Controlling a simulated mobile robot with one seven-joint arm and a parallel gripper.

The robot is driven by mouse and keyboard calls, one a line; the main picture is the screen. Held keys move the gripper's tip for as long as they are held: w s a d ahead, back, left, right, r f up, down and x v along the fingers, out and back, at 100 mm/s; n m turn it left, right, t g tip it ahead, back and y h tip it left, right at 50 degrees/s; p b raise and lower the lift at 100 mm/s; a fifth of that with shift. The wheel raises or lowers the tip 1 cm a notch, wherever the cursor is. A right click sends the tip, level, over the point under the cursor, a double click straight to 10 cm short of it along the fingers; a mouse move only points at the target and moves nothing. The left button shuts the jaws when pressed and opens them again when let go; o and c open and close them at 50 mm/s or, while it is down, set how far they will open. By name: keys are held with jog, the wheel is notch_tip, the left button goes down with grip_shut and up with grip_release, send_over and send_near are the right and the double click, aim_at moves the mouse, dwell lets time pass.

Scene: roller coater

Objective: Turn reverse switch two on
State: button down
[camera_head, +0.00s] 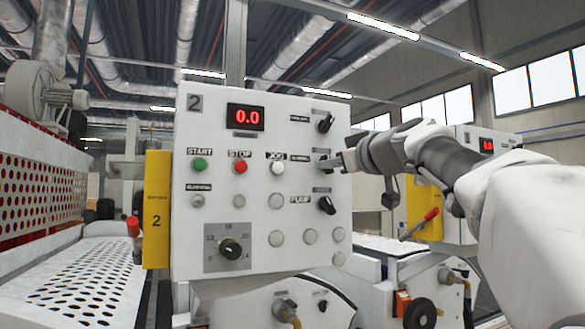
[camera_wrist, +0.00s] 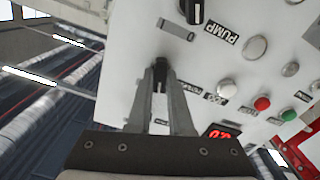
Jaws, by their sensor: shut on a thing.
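The white control panel (camera_head: 225,180) marked 2 faces me in the head view. Its right column has a black knob at the top (camera_head: 325,123), a middle switch under my gripper, and a black PUMP knob (camera_head: 327,205) below. In the wrist view my gripper (camera_wrist: 160,72) is shut on the middle switch (camera_wrist: 161,66), a small black knob between the fingertips. In the head view my gripper (camera_head: 324,163) reaches it from the right and mostly hides it. The small label beside it is too blurred to read surely, and the knob's exact angle is unclear.
Left of the gripped switch are a white JOG button (camera_head: 277,167), red STOP button (camera_head: 240,167) and green START button (camera_head: 200,165). A red 0.0 display (camera_head: 246,117) is above. The PUMP knob is also close in the wrist view (camera_wrist: 192,10). A second panel stands behind my arm.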

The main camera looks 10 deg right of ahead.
jog(key=m+b, duration=0.1)
jog(key=m, duration=0.8)
jog(key=shift+d+m, duration=0.1)
jog(key=shift+m, duration=0.2)
dwell(0.3)
jog(key=c, duration=0.8)
grip_release()
